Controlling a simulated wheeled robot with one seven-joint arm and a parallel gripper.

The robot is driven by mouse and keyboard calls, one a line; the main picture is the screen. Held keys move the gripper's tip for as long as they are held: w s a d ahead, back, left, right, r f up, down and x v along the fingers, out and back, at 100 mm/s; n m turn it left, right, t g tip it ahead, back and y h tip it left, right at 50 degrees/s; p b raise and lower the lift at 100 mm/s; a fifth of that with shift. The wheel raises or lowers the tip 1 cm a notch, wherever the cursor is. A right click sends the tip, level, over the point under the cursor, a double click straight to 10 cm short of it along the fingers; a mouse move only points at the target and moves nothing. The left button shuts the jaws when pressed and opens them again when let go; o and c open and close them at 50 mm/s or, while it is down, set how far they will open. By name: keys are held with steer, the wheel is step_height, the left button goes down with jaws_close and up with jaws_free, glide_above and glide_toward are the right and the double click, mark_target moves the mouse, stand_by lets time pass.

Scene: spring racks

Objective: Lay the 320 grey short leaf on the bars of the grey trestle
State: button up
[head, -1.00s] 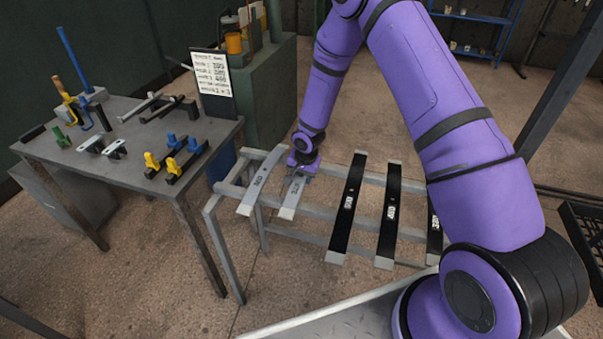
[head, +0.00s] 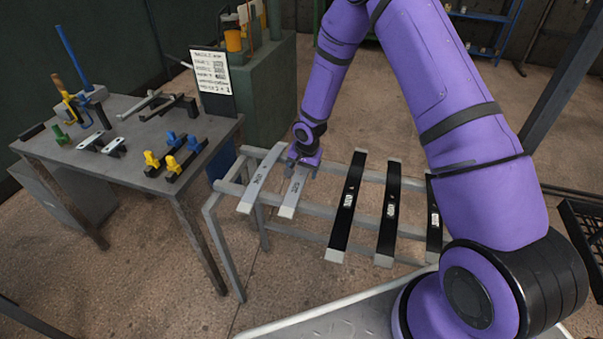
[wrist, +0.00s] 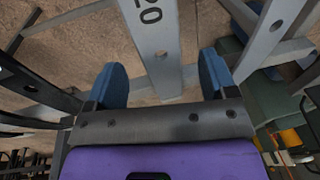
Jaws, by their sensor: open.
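A grey short leaf (head: 293,193) lies across the bars of the grey trestle (head: 221,250), second from the left. In the wrist view the leaf (wrist: 155,45) shows a printed "20", with the rest of its number cut off at the top edge. My gripper (head: 303,163) is just over the far end of this leaf. In the wrist view the blue fingers of my gripper (wrist: 164,70) stand apart, one on each side of the leaf, with gaps. Another grey leaf (head: 260,182) lies to its left on the bars.
Black leaves (head: 346,205) lie farther right on the same bars. A grey table (head: 120,160) at left holds clamps, blue and yellow pieces and tools. A sign board (head: 211,72) stands at its back corner, by a green cabinet (head: 265,95). Bare bar shows between the grey and black leaves.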

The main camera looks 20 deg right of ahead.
step_height(320, 180, up, 8)
steer(key=s, duration=0.1)
steer(key=shift+s+d, duration=0.2)
steer(key=shift+s, duration=0.05)
stand_by(0.4)
step_height(320, 180, up, 14)
steer(key=n+t+h, duration=0.1)
steer(key=n, duration=0.1)
glide_above(306, 179)
steer(key=s+d, duration=0.3)
steer(key=s+d+r+n, duration=0.1)
steer(key=s+r, duration=0.3)
steer(key=r, duration=0.2)
steer(key=s+d+r, duration=0.1)
steer(key=s+r, duration=0.3)
steer(key=r, duration=0.3)
steer(key=s+r+n, duration=0.1)
steer(key=s+r, duration=0.2)
steer(key=s, duration=0.5)
steer(key=s+r+n+t, duration=0.1)
steer(key=s+r, duration=0.3)
steer(key=s, duration=0.4)
steer(key=s+d+r+n+t, duration=0.1)
steer(key=s+r, duration=0.3)
steer(key=s, duration=0.4)
steer(key=shift+s+n, duration=0.15)
steer(key=shift+n, duration=0.55)
steer(key=shift+c, duration=0.2)
